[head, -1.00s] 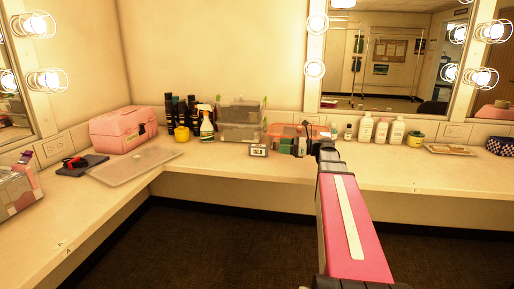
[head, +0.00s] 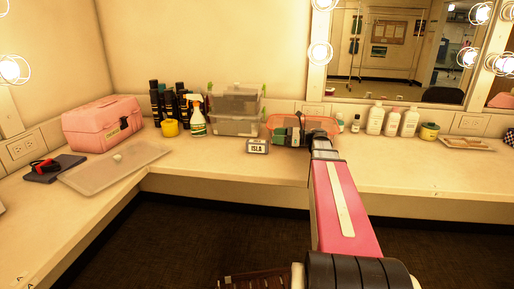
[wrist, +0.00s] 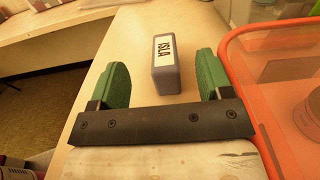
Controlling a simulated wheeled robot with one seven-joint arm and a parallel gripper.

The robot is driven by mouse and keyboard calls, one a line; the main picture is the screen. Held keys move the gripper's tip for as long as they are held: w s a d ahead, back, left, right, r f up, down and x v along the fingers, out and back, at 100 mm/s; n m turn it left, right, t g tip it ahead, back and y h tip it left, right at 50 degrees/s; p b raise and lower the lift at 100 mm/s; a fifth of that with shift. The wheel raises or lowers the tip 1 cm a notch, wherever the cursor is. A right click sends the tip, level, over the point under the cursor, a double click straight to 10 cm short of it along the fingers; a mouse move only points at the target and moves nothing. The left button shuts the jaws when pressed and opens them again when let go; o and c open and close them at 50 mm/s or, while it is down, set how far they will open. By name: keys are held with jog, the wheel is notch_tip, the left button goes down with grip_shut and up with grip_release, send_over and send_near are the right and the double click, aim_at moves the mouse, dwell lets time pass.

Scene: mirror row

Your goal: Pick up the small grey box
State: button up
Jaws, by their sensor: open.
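The small grey box (head: 257,146) stands on the counter near its front edge, with a white label reading "ISLA". In the wrist view the grey box (wrist: 166,66) is ahead of my gripper (wrist: 165,80), roughly in line with the gap between its two green fingers. The fingers are spread apart with nothing held between them. In the head view my gripper (head: 285,136) is just right of the box, low over the counter, and partly hidden by my wrist.
An orange see-through bin (wrist: 285,70) stands close to the right finger. Stacked clear bins (head: 235,108) and a spray bottle (head: 196,118) stand behind and left of the box. A pink case (head: 102,125) and a flat clear lid (head: 115,168) lie farther left.

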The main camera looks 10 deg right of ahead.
aim_at(261, 141)
notch_tip(261, 141, down, 4)
jog(key=shift+r, duration=0.1)
jog(key=shift+w+a+r, duration=0.1)
jog(key=shift+w+a, duration=0.05)
jog(key=shift+a, duration=0.4)
jog(key=shift+x, duration=3.2)
jog(key=shift+c, duration=0.3)
jog(key=c, duration=1)
